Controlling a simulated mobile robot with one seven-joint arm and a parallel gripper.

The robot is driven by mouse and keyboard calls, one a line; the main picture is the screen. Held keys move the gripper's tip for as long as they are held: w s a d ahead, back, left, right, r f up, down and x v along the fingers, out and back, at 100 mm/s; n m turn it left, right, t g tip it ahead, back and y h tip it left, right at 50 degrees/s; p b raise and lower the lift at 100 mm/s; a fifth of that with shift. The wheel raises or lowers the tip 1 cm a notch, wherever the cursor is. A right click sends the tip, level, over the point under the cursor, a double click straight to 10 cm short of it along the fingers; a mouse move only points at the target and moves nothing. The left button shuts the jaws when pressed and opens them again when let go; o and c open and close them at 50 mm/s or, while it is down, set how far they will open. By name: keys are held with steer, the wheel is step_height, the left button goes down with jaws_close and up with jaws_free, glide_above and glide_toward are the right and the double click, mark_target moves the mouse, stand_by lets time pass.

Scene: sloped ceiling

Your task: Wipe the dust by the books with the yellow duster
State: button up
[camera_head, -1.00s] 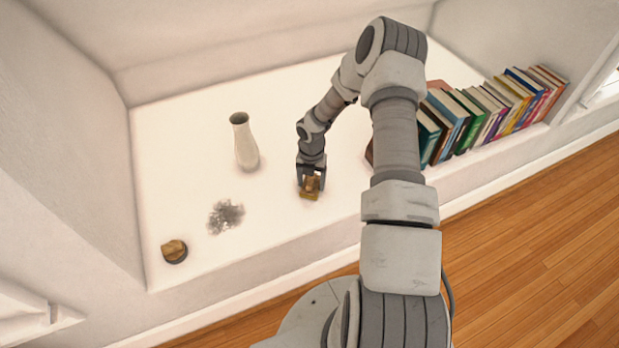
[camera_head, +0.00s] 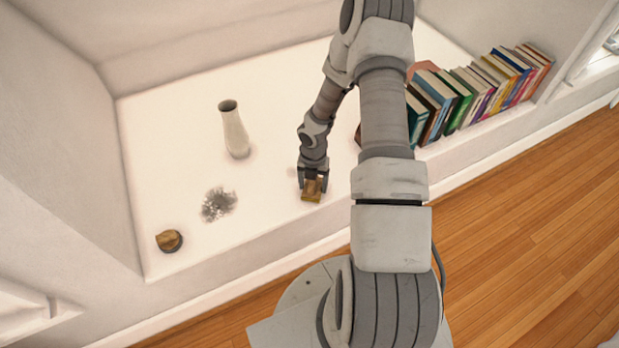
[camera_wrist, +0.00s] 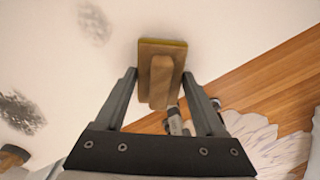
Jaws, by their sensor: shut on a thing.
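My gripper (camera_head: 312,184) is shut on the handle of the duster (camera_head: 312,195), low over the white ledge. In the wrist view the duster (camera_wrist: 160,52) has a wooden handle and a thin yellow edge, between my two fingers (camera_wrist: 159,76). I cannot tell whether its pad touches the surface. A faint grey smudge (camera_wrist: 95,22) shows beyond it to the left in the wrist view. A darker dust patch (camera_head: 219,204) lies left of my gripper; it also shows in the wrist view (camera_wrist: 20,112). The leaning books (camera_head: 480,90) stand to the right, partly hidden by my arm.
A white vase (camera_head: 235,133) stands behind, between the dark dust and my gripper. A brown-topped object with a dark round base (camera_head: 169,241) sits at the front left. The ledge (camera_head: 180,130) ends in a front edge above the wooden floor (camera_head: 520,215).

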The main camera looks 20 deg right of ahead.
mark_target(287, 158)
steer(key=shift+s+a+f, duration=0.1)
steer(key=shift+a, duration=0.65)
steer(key=shift+w+a+p, duration=0.15)
steer(key=shift+w+p, duration=0.3)
steer(key=shift+w, duration=3.35)
steer(key=shift+w+a+f+b, duration=0.1)
steer(key=shift+w+b, duration=0.45)
steer(key=shift+w, duration=0.65)
steer(key=shift+w+f+b, duration=0.1)
steer(key=shift+w+b, duration=0.45)
steer(key=shift+w, duration=0.65)
steer(key=shift+w+r+b, duration=0.2)
steer(key=shift+w+b, duration=0.6)
steer(key=shift+w, duration=0.65)
steer(key=shift+r, duration=0.15)
steer(key=shift+r+p, duration=1.95)
steer(key=shift+r, duration=1)
